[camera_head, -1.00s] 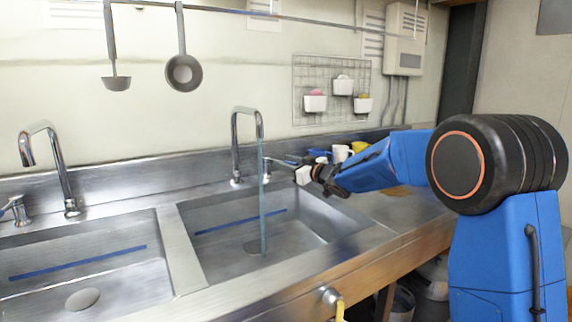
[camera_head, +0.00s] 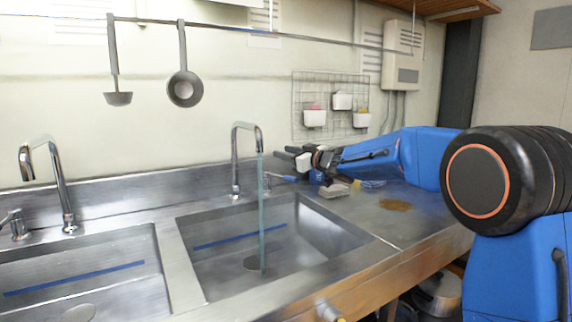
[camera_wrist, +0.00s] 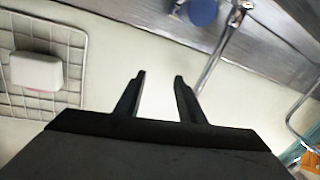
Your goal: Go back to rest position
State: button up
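My gripper (camera_head: 293,157) is at the end of my blue arm, which reaches left over the counter, just right of the running tap. In the wrist view my gripper (camera_wrist: 160,78) shows two black fingers standing apart with nothing between them. It is open and empty, with the pale wall and counter edge beyond it. The right tap (camera_head: 236,160) pours a stream of water (camera_head: 262,215) into the right sink basin (camera_head: 215,260).
A pale block (camera_head: 334,191) and small blue and yellow items lie on the counter below my arm. A brown patch (camera_head: 395,205) is on the counter to the right. A wire rack (camera_head: 300,100) with white baskets and two hanging ladles (camera_head: 185,88) are on the wall.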

jog(key=shift+r, duration=0.35)
jog(key=shift+d, duration=0.2)
jog(key=s+d+r+m+t+h, duration=0.2)
jog(key=s+d+m+t+h, duration=0.3)
jog(key=d, duration=0.7)
jog(key=s+d+f+m+g+h, duration=0.2)
jog(key=s+d+f+h, duration=0.15)
jog(key=s+d, duration=0.4)
jog(key=s+d+f+m+g+h, duration=0.2)
jog(key=s+d+f+h, duration=0.15)
jog(key=s+d, duration=0.35)
jog(key=s+d+f+g, duration=0.1)
jog(key=s+f+g, duration=0.2)
jog(key=s+f, duration=0.4)
jog(key=s+d+f+m+g, duration=0.1)
jog(key=s+f+g, duration=0.2)
jog(key=s+f, duration=0.5)
jog(key=s+d+f+m+g, duration=0.1)
jog(key=s+f+g, duration=0.2)
jog(key=s, duration=2.2)
notch_tip(320, 180, down, 5)
jog(key=shift+s+d+f+h, duration=0.1)
jog(key=shift+s+d+h, duration=0.2)
jog(key=shift+s, duration=0.1)
